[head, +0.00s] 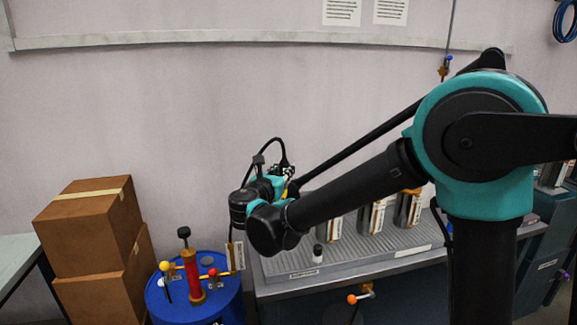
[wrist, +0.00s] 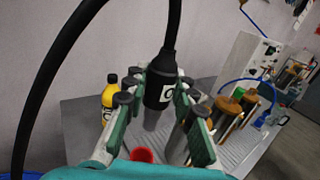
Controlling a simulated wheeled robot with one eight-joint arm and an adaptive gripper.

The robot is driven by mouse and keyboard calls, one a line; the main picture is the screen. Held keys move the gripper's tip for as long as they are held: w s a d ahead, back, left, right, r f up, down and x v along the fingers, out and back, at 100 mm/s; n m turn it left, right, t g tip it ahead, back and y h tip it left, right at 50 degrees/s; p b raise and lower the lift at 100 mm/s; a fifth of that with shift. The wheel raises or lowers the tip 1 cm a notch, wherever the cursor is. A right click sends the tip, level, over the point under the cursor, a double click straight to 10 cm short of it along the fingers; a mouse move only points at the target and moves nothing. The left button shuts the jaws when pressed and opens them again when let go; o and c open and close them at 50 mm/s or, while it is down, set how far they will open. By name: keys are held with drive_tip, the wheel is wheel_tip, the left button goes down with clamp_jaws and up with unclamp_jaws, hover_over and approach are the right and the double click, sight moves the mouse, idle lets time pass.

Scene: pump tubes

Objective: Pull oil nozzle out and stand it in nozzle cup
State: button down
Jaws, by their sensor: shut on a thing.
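My gripper (wrist: 158,92) is shut on the oil nozzle (wrist: 161,68). The nozzle is black with a white label bearing a round dark mark, and a thick black hose rises from its top. A grey spout below it is partly visible between the fingers. In the head view my gripper (head: 284,180) is above the left end of the bench, partly hidden by my arm, and the nozzle's black top shows there. A red round thing (wrist: 142,155) lies below the fingers in the wrist view. I cannot tell which thing is the nozzle cup.
Cardboard boxes (head: 92,225) are stacked farther left. A yellow bottle (wrist: 108,97) stands on the bench.

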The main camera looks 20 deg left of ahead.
drive_tip(key=shift+s, duration=0.1)
idle(0.3)
drive_tip(key=shift+f, duration=2.9)
drive_tip(key=shift+f, duration=2.3)
drive_tip(key=c, duration=1.2)
unclamp_jaws()
drive_tip(key=shift+o, duration=0.2)
drive_tip(key=shift+s, duration=0.1)
drive_tip(key=s, duration=1.2)
drive_tip(key=shift+a, duration=0.3)
drive_tip(key=shift+w, duration=0.1)
